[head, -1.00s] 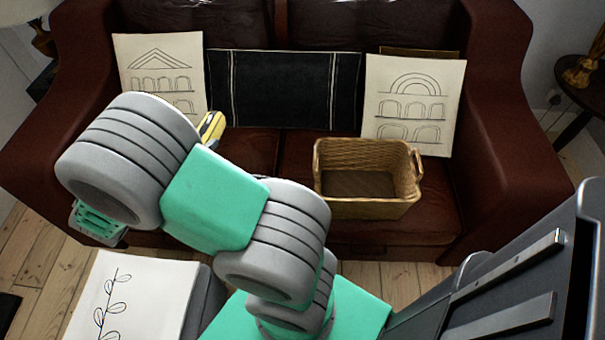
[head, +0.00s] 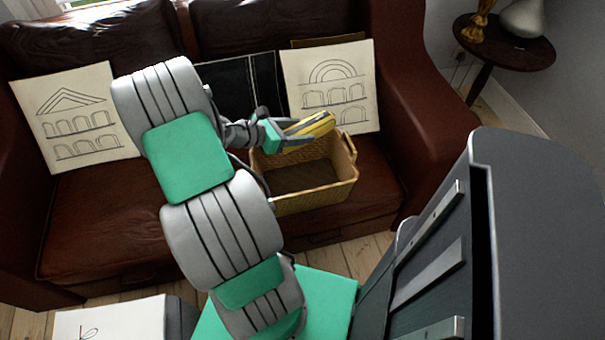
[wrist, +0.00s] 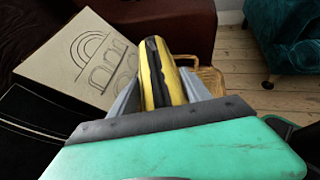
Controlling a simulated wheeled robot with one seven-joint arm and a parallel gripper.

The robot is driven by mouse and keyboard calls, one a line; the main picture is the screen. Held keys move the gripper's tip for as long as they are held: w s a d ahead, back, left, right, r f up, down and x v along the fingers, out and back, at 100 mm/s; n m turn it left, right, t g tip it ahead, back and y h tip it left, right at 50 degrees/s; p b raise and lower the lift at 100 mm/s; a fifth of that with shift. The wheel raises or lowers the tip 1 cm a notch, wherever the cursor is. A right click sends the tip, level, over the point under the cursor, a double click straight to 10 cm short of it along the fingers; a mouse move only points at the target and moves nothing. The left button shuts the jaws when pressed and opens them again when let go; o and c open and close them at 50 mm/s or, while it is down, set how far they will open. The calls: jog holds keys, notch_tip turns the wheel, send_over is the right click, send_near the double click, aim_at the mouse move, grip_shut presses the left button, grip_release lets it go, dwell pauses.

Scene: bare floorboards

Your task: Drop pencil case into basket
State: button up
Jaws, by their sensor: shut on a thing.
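The pencil case (head: 312,124) is yellow with a dark stripe. In the wrist view the pencil case (wrist: 158,72) is upright in the picture between my gripper's fingers (wrist: 160,92). Part of the basket (wrist: 211,80) shows behind it. My arm hides the basket's left side in the head view.
The sofa (head: 100,220) holds a white arch cushion (head: 330,70), a white temple cushion (head: 75,120) and a black cushion (head: 262,85) against its backrest. A round dark side table (head: 505,45) stands at the right. The sofa's left seat is clear.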

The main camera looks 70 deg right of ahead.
jog(key=shift+s+d, duration=0.1)
jog(key=shift+s, duration=0.55)
jog(key=shift+s+f, duration=0.1)
jog(key=shift+f, duration=0.1)
notch_tip(320, 180, down, 6)
jog(key=b, duration=0.8)
jog(key=shift+r, duration=0.15)
jog(key=o, duration=1.6)
jog(key=p+v, duration=0.2)
jog(key=v, duration=0.5)
jog(key=shift+w+r, duration=0.2)
jog(key=shift+w, duration=0.15)
jog(key=shift+w, duration=0.1)
